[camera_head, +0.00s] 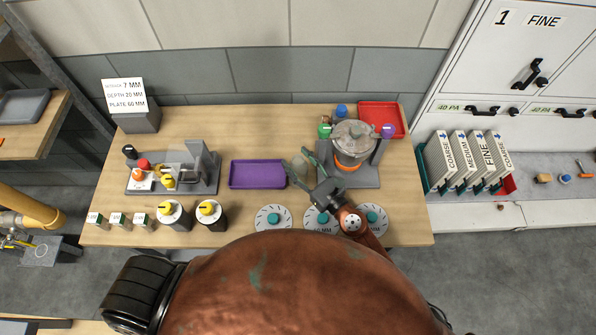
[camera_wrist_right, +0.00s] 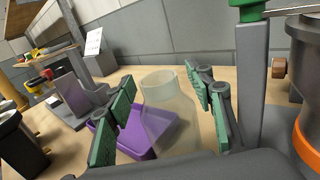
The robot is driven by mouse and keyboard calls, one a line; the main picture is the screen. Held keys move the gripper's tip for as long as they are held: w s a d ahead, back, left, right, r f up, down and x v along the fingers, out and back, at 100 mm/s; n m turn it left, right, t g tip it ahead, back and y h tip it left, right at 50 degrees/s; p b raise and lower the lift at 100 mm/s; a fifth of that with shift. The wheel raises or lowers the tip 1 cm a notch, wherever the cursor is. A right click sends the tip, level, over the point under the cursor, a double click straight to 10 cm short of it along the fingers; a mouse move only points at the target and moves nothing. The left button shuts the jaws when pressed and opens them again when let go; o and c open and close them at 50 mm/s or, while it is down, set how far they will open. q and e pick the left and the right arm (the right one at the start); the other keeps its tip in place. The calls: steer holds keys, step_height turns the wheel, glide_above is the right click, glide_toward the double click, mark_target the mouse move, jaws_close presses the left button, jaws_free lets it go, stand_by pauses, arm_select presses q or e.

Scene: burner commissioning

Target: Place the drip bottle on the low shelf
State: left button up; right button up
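A pale translucent bottle (camera_wrist_right: 168,115) with a wide open neck stands upright in the right wrist view, taken to be the drip bottle. In the head view it shows faintly (camera_head: 299,167) between the fingers of my right gripper (camera_head: 300,163), just right of the purple tray. My right gripper (camera_wrist_right: 160,82) has its green-padded fingers spread on either side of the bottle. A gap shows at the left finger; the right finger overlaps the bottle's edge, and contact there cannot be told. My left gripper is not in view. Which surface is the low shelf is unclear.
The purple tray (camera_head: 257,174) lies left of the bottle. A metal pot on a grey stand (camera_head: 352,180) is close on the right, with a red tray (camera_head: 396,120) behind. Round discs (camera_head: 273,218) line the front edge. A wooden shelf (camera_head: 48,131) stands far left.

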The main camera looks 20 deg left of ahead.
jaws_close()
stand_by(0.4)
steer(key=shift+r, duration=0.15)
